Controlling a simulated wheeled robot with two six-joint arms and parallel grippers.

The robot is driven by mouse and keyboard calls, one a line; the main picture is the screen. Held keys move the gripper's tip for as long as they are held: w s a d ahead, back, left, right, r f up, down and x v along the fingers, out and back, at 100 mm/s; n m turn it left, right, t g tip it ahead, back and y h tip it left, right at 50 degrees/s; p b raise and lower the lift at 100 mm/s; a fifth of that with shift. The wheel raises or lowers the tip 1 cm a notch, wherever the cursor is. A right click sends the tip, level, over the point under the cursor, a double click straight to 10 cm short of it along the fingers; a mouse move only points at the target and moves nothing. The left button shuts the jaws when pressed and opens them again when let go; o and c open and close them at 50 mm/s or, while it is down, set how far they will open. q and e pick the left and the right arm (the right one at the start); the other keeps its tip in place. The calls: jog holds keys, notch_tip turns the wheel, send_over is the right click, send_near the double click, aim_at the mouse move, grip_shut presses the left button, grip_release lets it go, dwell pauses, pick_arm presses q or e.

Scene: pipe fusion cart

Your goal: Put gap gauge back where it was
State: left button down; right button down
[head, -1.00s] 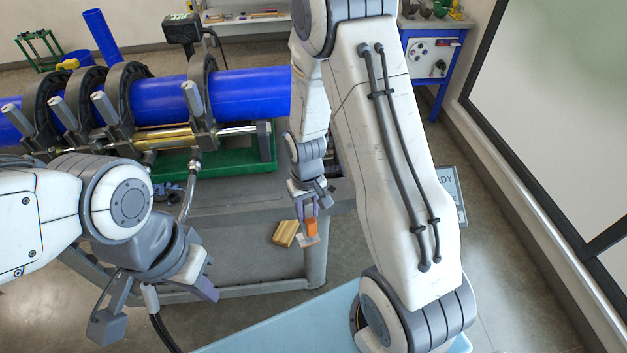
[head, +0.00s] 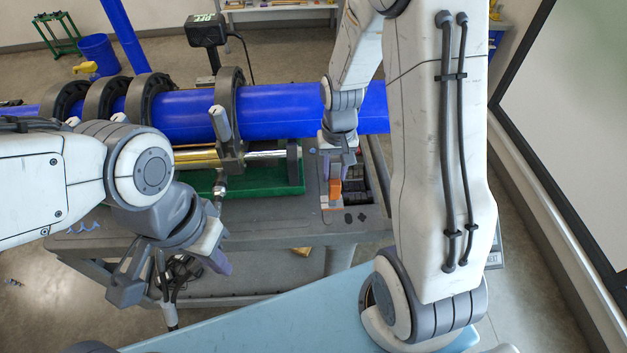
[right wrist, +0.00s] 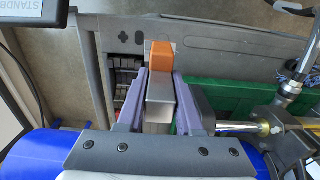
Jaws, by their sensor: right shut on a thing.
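The gap gauge, a flat metal piece with an orange end (head: 335,187), is in my right gripper (head: 338,168), over the right part of the grey cart top (head: 285,220). In the right wrist view my right gripper (right wrist: 160,108) is shut on the gauge's metal body (right wrist: 160,92), and its orange end (right wrist: 161,52) sticks out past the fingertips. I cannot tell whether the gauge touches the cart top. My left gripper (head: 172,275) is open and empty in front of the cart's left side.
A blue pipe (head: 280,107) lies in dark clamps behind the gauge, above a green tray (head: 260,180). A dark slotted rack (right wrist: 124,82) is beside the right gripper. Dark marks or cutouts (head: 349,218) show on the cart top. A yellow block (head: 301,251) is below the front edge.

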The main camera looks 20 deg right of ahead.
jog(key=w+a+f+p, duration=0.3)
jog(key=w+f, duration=0.1)
jog(key=f, duration=0.3)
jog(key=shift+a, duration=0.3)
jog(key=shift+f, duration=0.2)
jog(key=c, duration=0.6)
grip_release()
jog(key=shift+o, duration=0.2)
jog(key=shift+r, duration=0.1)
